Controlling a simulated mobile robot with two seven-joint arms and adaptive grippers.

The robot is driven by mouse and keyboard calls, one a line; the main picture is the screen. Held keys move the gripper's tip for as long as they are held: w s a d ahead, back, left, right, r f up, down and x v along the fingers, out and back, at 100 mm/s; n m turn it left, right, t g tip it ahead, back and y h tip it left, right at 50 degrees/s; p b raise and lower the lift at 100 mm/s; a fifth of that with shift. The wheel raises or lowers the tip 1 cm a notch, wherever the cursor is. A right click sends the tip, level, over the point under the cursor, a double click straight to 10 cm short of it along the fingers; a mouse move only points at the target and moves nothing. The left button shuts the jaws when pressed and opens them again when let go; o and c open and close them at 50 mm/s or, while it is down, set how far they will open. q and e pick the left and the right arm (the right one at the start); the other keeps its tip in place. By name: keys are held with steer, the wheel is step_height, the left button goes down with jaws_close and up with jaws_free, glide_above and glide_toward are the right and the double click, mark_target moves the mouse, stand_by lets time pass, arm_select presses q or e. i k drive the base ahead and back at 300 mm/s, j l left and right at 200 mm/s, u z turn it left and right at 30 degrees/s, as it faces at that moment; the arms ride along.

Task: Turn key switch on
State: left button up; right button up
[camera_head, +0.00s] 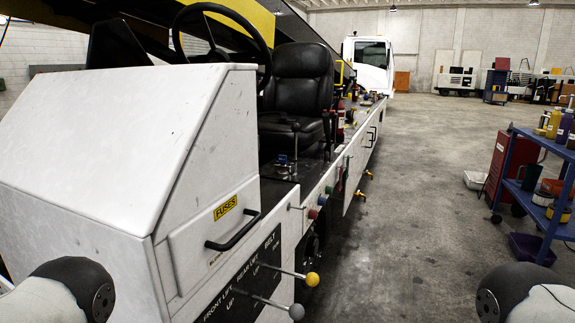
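The white belt loader (110,140) fills the left and middle of the head view. I cannot pick out the key switch with certainty. Rounded parts of my two arms show at the bottom left and bottom right corners. Neither gripper is in view.
A lever with a yellow knob (312,279) and one with a grey knob (296,312) stick out from the loader's black label panel. A FUSES label (225,208) sits above a black handle (233,232). A blue shelf cart (540,205) stands right. Open floor (420,210) lies between.

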mark_target(285, 170)
steer(key=i+l+u, duration=0.1)
steer(key=l, duration=0.25)
steer(key=i+l+u, duration=0.15)
steer(key=l, duration=0.15)
steer(key=i+l+u, duration=0.1)
steer(key=l, duration=0.25)
steer(key=i+l+u, duration=0.1)
steer(key=l, duration=0.25)
steer(key=i+l+u, duration=0.1)
steer(key=i+l, duration=0.15)
steer(key=i+l+u, duration=0.15)
steer(key=l, duration=0.25)
steer(key=i+l+u, duration=0.1)
steer(key=i+l, duration=0.15)
steer(key=i+l+u, duration=0.15)
steer(key=l, duration=0.3)
